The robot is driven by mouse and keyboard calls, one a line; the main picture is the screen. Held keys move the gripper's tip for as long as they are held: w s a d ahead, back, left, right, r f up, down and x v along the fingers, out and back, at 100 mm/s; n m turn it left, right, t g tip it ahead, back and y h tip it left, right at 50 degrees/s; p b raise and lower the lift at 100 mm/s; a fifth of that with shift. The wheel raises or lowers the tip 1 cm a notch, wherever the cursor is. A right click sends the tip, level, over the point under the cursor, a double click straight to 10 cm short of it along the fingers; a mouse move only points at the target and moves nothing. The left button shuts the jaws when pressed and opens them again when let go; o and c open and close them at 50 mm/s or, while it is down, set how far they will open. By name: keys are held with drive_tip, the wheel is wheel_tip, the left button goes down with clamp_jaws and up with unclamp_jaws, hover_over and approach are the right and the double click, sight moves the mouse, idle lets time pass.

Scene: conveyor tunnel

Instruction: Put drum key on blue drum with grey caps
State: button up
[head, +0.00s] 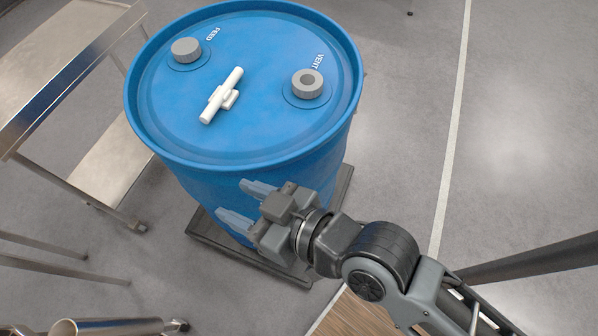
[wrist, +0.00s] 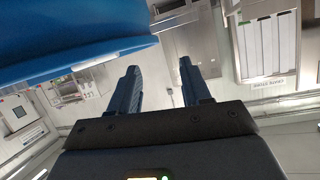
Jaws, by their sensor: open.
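The blue drum (head: 190,110) stands upright on a dark low base in the head view. Its top carries a grey cap (head: 186,50) by the word FEED and a grey cap with a dark centre (head: 307,83) by the word VENT. The white drum key (head: 221,96) lies on the drum top between the two caps. My gripper (head: 240,202) is open and empty in front of the drum's near side, below the rim. The wrist view shows the gripper's two fingers (wrist: 160,82) apart with nothing between them, and the drum (wrist: 70,35) at upper left.
A metal table (head: 75,60) with a lower shelf stands left of the drum. A metal tube (head: 95,326) lies at the lower left. The dark base (head: 205,238) sticks out under the drum. The grey floor to the right is open, crossed by a white line (head: 450,140).

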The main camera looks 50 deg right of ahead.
drive_tip(key=s+d+r+h, duration=0.1)
drive_tip(key=s+d+r, duration=0.1)
drive_tip(key=s+d, duration=0.3)
drive_tip(key=s+d+r+m+t+h, duration=0.1)
drive_tip(key=s+d+r, duration=0.2)
drive_tip(key=s, duration=1.1)
drive_tip(key=d, duration=0.3)
drive_tip(key=shift+d+r+h, duration=0.15)
drive_tip(key=shift+r+h, duration=0.1)
drive_tip(key=shift+h, duration=0.05)
drive_tip(key=shift+f, duration=0.15)
drive_tip(key=shift+f+b, duration=0.45)
drive_tip(key=shift+b, duration=0.15)
